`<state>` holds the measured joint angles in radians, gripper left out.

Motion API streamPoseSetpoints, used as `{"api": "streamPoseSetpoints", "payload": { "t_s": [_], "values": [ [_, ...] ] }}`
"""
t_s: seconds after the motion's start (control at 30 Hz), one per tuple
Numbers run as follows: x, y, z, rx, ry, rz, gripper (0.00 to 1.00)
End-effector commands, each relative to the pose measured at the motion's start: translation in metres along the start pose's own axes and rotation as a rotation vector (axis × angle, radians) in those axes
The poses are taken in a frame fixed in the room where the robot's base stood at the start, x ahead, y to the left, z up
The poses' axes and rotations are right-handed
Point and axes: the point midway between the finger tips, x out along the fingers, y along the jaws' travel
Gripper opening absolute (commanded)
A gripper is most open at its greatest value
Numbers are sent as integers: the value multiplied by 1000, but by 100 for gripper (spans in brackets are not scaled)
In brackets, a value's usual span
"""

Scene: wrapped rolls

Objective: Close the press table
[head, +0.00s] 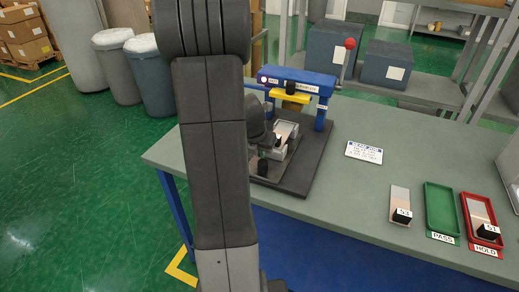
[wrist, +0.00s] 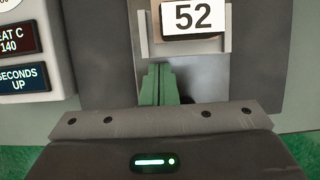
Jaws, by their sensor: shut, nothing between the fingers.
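The press (head: 297,80) has a blue frame, a yellow head (head: 292,95) and a lever with a red ball; it stands on a dark base plate at the back left of the bench. Its small metal press table (head: 279,155) sits out in front of the yellow head, with a pale piece (head: 287,129) on it. In the wrist view, the table's metal edge (wrist: 228,45) frames a label reading 52 (wrist: 194,17). My gripper (wrist: 160,82) has green fingers shut together, empty, close to the table's near edge; contact is unclear. My arm hides part of the press in the head view.
A sign (head: 364,152), a loose labelled sample (head: 400,206), a green PASS tray (head: 441,209) and a red HOLD tray (head: 468,212) holding a sample lie on the bench to the right. A panel with display readouts (wrist: 22,50) stands left in the wrist view.

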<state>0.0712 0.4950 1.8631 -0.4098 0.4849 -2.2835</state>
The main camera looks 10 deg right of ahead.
Motion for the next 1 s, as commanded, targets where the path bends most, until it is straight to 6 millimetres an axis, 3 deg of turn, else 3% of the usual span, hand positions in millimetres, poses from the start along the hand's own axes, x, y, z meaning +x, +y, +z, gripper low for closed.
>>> {"api": "streamPoseSetpoints", "payload": {
  "t_s": [0.37, 0.8, 1.0],
  "values": [
    [0, 0, 6, 1, 1, -1, 0],
    [21, 1, 68, 2, 1, 0, 0],
    [30, 0, 82, 2, 0, 0, 0]
  ]
}}
